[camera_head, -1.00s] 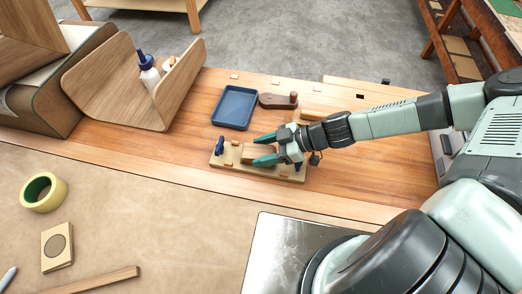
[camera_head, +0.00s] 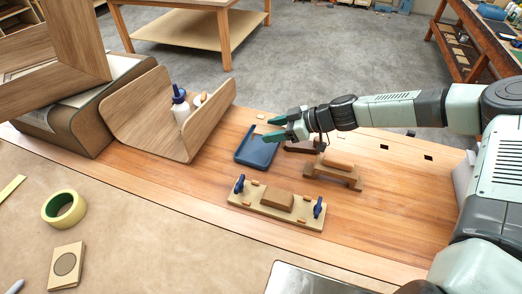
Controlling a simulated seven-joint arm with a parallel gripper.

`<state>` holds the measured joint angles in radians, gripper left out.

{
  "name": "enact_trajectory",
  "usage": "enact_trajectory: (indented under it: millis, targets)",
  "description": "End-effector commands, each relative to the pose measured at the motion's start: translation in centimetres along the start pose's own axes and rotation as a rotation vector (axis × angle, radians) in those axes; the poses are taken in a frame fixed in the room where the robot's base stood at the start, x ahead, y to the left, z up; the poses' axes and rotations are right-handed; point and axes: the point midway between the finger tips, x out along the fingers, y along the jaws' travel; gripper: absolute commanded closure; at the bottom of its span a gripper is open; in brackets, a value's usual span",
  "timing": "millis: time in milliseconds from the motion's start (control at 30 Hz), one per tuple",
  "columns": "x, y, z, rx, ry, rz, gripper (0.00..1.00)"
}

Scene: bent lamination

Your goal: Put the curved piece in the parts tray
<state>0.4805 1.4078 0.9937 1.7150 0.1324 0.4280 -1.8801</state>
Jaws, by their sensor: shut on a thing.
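The parts tray appears to be the blue tray (camera_head: 256,154), flat on the bench right of the bent wooden shell. My gripper (camera_head: 267,129) is in the air over the tray's far right part, fingers pointing left. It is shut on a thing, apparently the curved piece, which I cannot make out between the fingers. A pale wooden fixture (camera_head: 243,202) with two blue clamps (camera_head: 239,184) lies nearer on the bench. A brown block (camera_head: 278,200) sits in its middle.
A bent wooden shell (camera_head: 150,105) stands left of the tray with a white bottle (camera_head: 181,112) in it. A small wooden stand (camera_head: 333,172) and a dark brown thing (camera_head: 306,146) are close to the tray's right.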

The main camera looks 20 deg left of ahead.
Motion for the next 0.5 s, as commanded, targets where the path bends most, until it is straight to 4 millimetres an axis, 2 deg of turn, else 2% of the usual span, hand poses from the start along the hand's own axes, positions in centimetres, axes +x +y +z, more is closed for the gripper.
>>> enact_trajectory:
  millis: [33, 100, 200, 367, 500]
  targets:
    - [1.0, 1.6, -0.4, 0.003, 0.001, 0.011, 0.82]
    - [1.9, 3.5, -0.9, 0.012, 0.003, 0.026, 0.82]
    - [2.9, 5.4, -1.5, 0.022, 0.005, 0.042, 0.82]
    - [3.9, 6.7, -1.3, 0.031, 0.008, 0.053, 0.82]
    - [5.3, 6.8, 0.9, 0.035, 0.008, 0.053, 0.82]
